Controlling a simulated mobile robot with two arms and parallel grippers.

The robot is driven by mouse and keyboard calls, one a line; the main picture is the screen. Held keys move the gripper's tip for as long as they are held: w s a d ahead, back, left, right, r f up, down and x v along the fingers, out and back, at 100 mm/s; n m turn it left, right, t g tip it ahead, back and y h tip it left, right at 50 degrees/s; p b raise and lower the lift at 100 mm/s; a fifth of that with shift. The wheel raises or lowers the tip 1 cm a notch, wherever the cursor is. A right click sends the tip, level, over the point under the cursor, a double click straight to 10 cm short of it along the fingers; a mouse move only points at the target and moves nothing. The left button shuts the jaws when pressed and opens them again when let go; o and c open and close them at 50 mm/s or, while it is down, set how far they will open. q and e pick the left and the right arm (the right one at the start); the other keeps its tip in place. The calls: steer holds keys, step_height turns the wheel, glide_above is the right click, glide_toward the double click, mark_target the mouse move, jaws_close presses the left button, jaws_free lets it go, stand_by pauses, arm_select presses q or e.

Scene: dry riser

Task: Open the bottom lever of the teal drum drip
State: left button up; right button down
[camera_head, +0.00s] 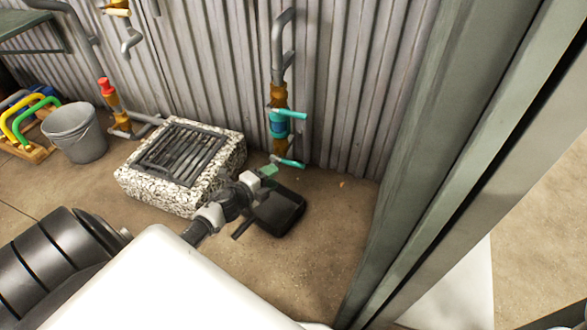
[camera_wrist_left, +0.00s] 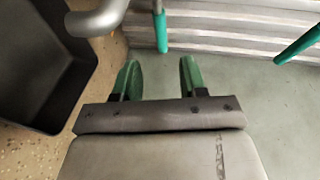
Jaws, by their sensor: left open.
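The teal drum drip (camera_head: 279,124) is a brass and teal valve on a grey pipe against the corrugated wall. Its upper lever (camera_head: 291,114) points right. Its bottom lever (camera_head: 289,162) is a teal handle low on the pipe, near the floor. My left gripper (camera_head: 267,172) is open and empty, just below and left of the bottom lever in the head view. In the left wrist view its green fingers (camera_wrist_left: 160,72) stand apart, with one teal handle (camera_wrist_left: 162,31) ahead between them and another teal handle (camera_wrist_left: 299,45) at the right. I cannot tell which handle is which there. My right gripper is out of view.
A black tray (camera_head: 281,212) lies on the floor beside my left gripper; it also shows in the left wrist view (camera_wrist_left: 50,70). A pebbled block with a grate (camera_head: 238,160) stands to the left, with a grey bucket (camera_head: 75,132) beyond. A green-grey post (camera_head: 440,130) stands at the right.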

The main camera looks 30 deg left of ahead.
mark_target(292, 165)
arm_select(q)
steer(key=b+x, duration=0.4)
steer(key=x, duration=0.5)
steer(key=shift+w+d+b, duration=0.2)
steer(key=shift+w+b, duration=0.1)
steer(key=shift+w, duration=0.05)
jaws_close()
